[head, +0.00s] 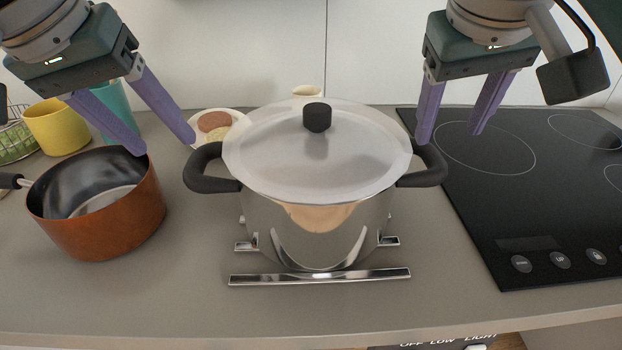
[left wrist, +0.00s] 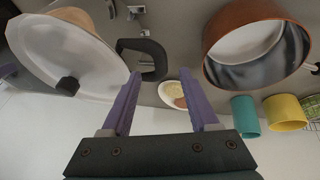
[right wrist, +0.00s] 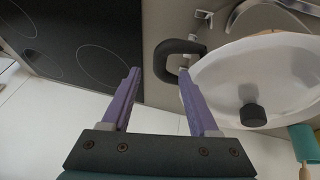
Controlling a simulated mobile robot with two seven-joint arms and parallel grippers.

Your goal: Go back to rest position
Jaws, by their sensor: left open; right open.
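My left gripper (head: 168,145) is open and empty, above the counter between the copper saucepan and the large pot; its purple fingers also show in the left wrist view (left wrist: 166,88). My right gripper (head: 450,138) is open and empty, above the pot's right handle and the cooktop's left edge; its fingers also show in the right wrist view (right wrist: 158,85). The steel pot (head: 320,240) stands on a metal trivet (head: 320,277), covered by a pale lid (head: 260,150) with a black knob. Neither gripper holds a pot handle.
A copper saucepan (head: 110,225) stands at left, with a yellow cup (head: 55,127), a teal cup (head: 116,105) and a wire basket (head: 14,142) behind it. A plate of food (head: 232,118) lies behind the pot. A black cooktop (head: 530,200) is at right. The front counter is clear.

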